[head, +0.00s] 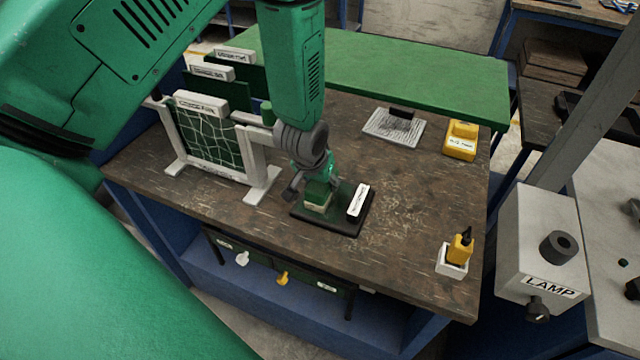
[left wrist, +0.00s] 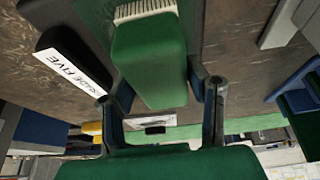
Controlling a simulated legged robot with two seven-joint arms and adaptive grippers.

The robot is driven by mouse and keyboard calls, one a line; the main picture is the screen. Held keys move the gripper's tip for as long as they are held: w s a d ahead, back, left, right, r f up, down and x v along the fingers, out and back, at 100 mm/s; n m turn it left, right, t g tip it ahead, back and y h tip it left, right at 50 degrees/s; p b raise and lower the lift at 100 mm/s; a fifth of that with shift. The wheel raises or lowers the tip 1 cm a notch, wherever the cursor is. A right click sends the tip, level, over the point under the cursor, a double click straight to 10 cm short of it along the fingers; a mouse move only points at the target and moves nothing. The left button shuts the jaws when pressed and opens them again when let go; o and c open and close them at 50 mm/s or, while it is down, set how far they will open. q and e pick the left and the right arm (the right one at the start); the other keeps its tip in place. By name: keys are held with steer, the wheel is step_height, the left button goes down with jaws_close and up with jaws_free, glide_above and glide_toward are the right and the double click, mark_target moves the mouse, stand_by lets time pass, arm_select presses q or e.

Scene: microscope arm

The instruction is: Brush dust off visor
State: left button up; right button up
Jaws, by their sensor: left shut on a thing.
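My left gripper (head: 314,181) reaches down over the bench and is shut on a green brush (head: 319,193) with cream bristles. In the left wrist view its fingers (left wrist: 162,92) straddle the green brush block (left wrist: 150,60), and the bristles (left wrist: 145,10) show at the top. The brush is over a flat dark plate (head: 338,222), apparently the visor, lying on the bench. A black grip with a white label (head: 358,202) runs along its right side; "FIVE" reads on the label in the left wrist view (left wrist: 72,72). I cannot tell whether the bristles touch the plate. My right gripper is out of view.
A white rack (head: 257,158) with labelled dark panels stands left of the plate; the front panel (head: 213,137) has pale web-like lines. A grey ribbed pad (head: 393,128) and yellow block (head: 461,141) lie behind. A white holder (head: 451,262) and lamp box (head: 543,240) are right.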

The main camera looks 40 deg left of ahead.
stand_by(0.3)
arm_select(q)
steer(key=shift+w+a+f, duration=0.1)
steer(key=shift+w+a, duration=0.15)
steer(key=shift+w, duration=0.75)
steer(key=shift+s, duration=0.2)
steer(key=shift+s+d, duration=0.3)
steer(key=shift+s, duration=0.6)
steer(key=shift+s, duration=0.1)
steer(key=shift+s+d+p, duration=0.25)
steer(key=shift+s+p, duration=0.25)
steer(key=shift+s, duration=0.4)
